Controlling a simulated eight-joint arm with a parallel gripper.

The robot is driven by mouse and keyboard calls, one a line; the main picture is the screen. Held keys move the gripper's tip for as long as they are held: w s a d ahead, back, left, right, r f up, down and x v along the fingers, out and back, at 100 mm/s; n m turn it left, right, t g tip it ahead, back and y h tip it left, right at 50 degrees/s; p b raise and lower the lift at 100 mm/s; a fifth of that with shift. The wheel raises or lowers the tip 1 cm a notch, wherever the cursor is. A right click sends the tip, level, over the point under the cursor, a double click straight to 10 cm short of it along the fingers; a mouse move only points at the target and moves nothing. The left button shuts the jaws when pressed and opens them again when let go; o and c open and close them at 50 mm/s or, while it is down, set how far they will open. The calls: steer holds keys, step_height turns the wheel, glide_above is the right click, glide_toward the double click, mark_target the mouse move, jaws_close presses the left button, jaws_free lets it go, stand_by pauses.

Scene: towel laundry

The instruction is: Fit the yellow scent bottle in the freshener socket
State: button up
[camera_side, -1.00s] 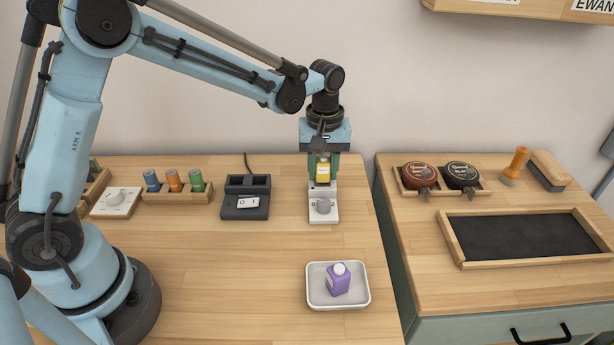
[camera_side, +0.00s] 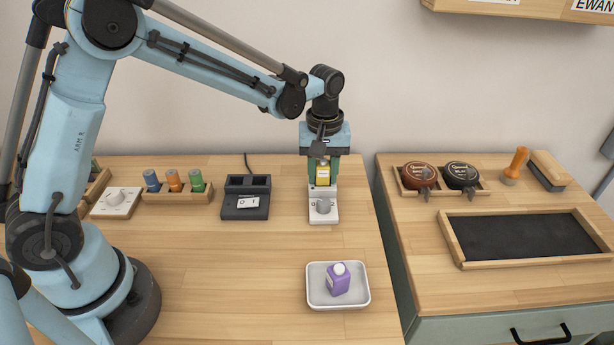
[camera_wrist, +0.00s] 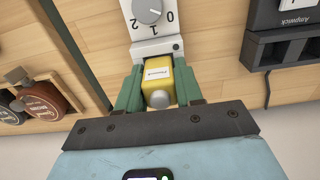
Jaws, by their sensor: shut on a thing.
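The yellow scent bottle (camera_side: 323,174) is upright between the green fingers of my gripper (camera_side: 323,172), which is shut on it. The wrist view shows the bottle (camera_wrist: 156,77) with its grey cap toward the camera and a finger on each side. The white freshener (camera_side: 323,214), with a grey dial at its front, stands directly below; it also shows in the wrist view (camera_wrist: 157,46). The bottle is at the freshener's back part, where the socket is hidden. I cannot tell whether the bottle's base is inside the socket.
A metal tray (camera_side: 313,298) holds a purple bottle (camera_side: 337,281) in front. A second counter with a dark framed board (camera_side: 530,236) is right, across a gap.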

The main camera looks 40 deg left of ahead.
steer(key=o, duration=1.1)
steer(key=shift+o, duration=0.4)
steer(key=o, duration=0.4)
steer(key=shift+r, duration=0.15)
steer(key=shift+r, duration=3.35)
